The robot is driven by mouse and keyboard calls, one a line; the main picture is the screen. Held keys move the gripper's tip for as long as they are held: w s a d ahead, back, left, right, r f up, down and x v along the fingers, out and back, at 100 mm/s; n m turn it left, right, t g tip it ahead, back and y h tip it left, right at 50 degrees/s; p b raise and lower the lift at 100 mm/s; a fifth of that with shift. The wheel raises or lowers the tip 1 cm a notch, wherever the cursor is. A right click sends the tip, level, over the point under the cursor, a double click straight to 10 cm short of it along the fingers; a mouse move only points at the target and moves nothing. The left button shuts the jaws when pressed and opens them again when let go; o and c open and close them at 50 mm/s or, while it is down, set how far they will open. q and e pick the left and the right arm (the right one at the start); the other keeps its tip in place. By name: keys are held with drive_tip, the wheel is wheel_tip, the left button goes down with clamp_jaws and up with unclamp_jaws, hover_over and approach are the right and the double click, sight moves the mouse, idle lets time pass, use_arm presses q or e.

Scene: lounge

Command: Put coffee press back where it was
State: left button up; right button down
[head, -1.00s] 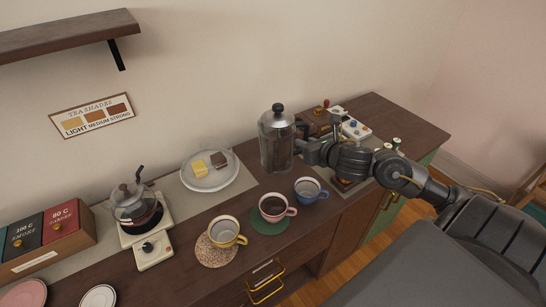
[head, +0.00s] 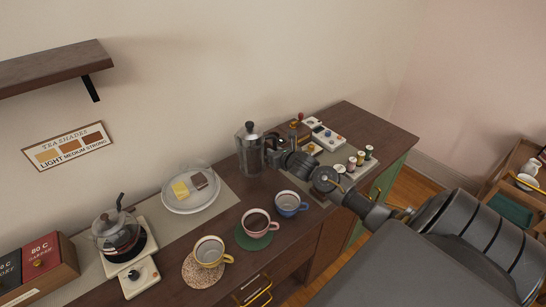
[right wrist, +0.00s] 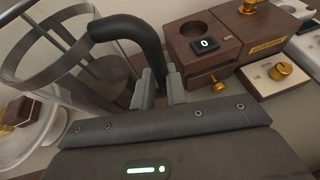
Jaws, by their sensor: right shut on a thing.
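The coffee press (head: 250,154), a clear cylinder with metal bands and a dark knob on its lid, is upright at the back of the counter, right of the plate. Its metal frame and black handle also show in the right wrist view (right wrist: 124,31). My right gripper (head: 275,158) is at the right side of the press, and in the right wrist view its fingers (right wrist: 158,92) are shut on the handle. I cannot tell whether the base of the press touches the counter. My left gripper is not in view.
A plate with food pieces (head: 209,205) is left of the press. Pink (head: 257,224), blue (head: 290,203) and yellow (head: 209,252) cups stand in front. A wooden box (right wrist: 187,62) with brass knobs is right of the press. A glass pot (head: 117,232) is farther left.

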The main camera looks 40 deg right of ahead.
drive_tip(key=shift+w+d+f, duration=0.25)
drive_tip(key=shift+w+f, duration=0.5)
drive_tip(key=shift+f, duration=0.1)
drive_tip(key=shift+f+p, duration=0.35)
drive_tip(key=shift+f, duration=1.1)
drive_tip(key=shift+f, duration=0.1)
drive_tip(key=c, duration=1.8)
unclamp_jaws()
drive_tip(key=shift+s+f, duration=0.1)
drive_tip(key=shift+f, duration=0.05)
drive_tip(key=o, duration=0.4)
